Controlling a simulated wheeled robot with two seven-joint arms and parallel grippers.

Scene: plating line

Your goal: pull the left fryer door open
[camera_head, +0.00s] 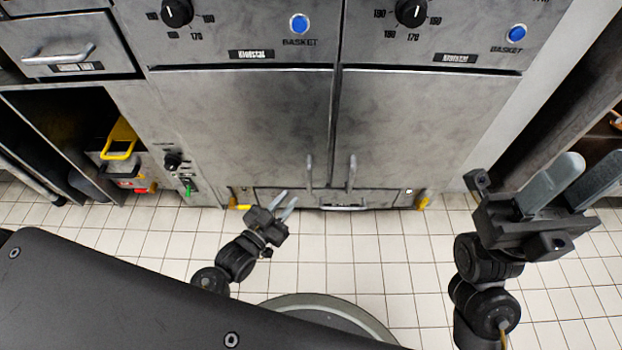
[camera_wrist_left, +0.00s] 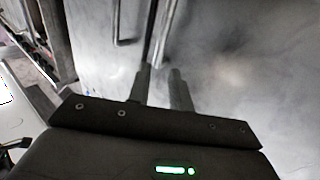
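The left fryer door (camera_head: 240,125) is a shut grey steel panel in the head view. Its upright bar handle (camera_head: 309,172) is at its lower right, beside the seam with the right door. My left gripper (camera_head: 286,203) is below and left of that handle, with its fingers parted and nothing between them. In the left wrist view its two fingers (camera_wrist_left: 160,85) point at the steel front, and bar handles show past the tips. Contact with a handle cannot be told. My right gripper (camera_head: 575,178) is open and empty at the far right, away from the doors.
The right fryer door (camera_head: 430,125) is shut, its handle (camera_head: 351,173) close to the left one. Knobs and blue basket buttons (camera_head: 300,23) sit above. A shelf with a yellow-handled item (camera_head: 121,138) is at the left. The tiled floor (camera_head: 345,255) before the fryer is clear.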

